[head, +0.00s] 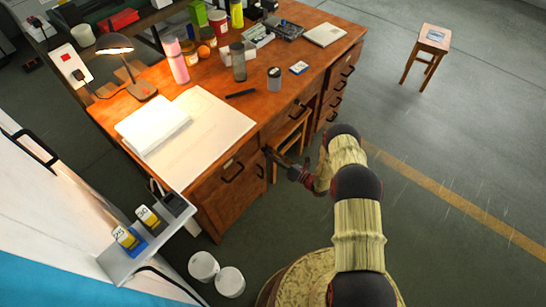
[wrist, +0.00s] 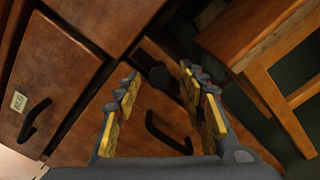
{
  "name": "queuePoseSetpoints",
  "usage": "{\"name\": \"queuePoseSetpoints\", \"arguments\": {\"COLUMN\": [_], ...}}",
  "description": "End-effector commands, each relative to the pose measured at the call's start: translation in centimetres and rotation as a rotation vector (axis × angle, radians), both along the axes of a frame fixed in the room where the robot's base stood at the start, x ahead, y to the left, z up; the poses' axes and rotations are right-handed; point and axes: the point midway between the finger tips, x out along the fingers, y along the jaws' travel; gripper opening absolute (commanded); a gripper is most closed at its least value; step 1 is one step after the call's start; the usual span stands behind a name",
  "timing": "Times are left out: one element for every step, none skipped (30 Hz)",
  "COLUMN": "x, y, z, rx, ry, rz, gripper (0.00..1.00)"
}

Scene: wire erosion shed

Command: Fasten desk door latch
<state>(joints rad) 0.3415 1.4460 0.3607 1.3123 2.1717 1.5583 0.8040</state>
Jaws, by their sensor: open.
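The wooden desk (head: 215,207) has a left pedestal with a black handle (head: 232,172) on its front. In the wrist view a brown panel, seemingly the desk door (wrist: 100,125), has a bent black handle (wrist: 168,135) between my fingers. A dark knob-like piece, perhaps the latch (wrist: 158,76), shows just beyond the fingertips at a dark seam; whether the door is fully closed I cannot tell. My gripper (head: 272,155) is at the pedestal's right side by the knee space. Its yellow-padded fingers (wrist: 160,71) are apart with nothing held; contact is unclear.
A wooden stool (head: 300,122) stands in the knee space, close right of my gripper; it also shows in the wrist view (wrist: 262,88). Bottles, papers and a lamp (head: 143,90) crowd the desktop. White cylinders (head: 230,281) stand on the floor.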

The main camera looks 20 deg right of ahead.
Motion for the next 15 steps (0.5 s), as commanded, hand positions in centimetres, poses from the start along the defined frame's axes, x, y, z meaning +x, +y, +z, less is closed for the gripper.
{"name": "queuePoseSetpoints", "arguments": {"x": [0.0, 0.0, -0.02, -0.01, -0.02, -0.02, -0.02, -0.02, -0.03, -0.03, -0.03, -0.03, -0.03, -0.03, -0.03], "y": [-0.01, -0.01, -0.01, -0.02, -0.02, -0.02, -0.02, -0.02, -0.03, -0.03, -0.03, -0.02, -0.02, -0.02, -0.02], "z": [0.02, 0.02, 0.01, 0.01, 0.01, 0.01, 0.01, 0.01, 0.01, 0.01, 0.01, 0.0, 0.0, 0.0, 0.0], "rx": [0.0, 0.0, 0.0, 0.0, 0.0, 0.0, 0.0, 0.0, 0.0, 0.0, 0.0, 0.0, 0.0, 0.0, 0.0], "ry": [0.0, 0.0, 0.0, 0.0, 0.0, 0.0, 0.0, 0.0, 0.0, 0.0, 0.0, 0.0, 0.0, 0.0, 0.0], "rz": [0.0, 0.0, 0.0, 0.0, 0.0, 0.0, 0.0, 0.0, 0.0, 0.0, 0.0, 0.0, 0.0, 0.0, 0.0], "gripper": [0.41, 0.41, 0.41, 0.39, 0.37, 0.35, 0.33, 0.32, 0.29, 0.28, 0.26, 0.24, 0.22, 0.2, 0.18]}}
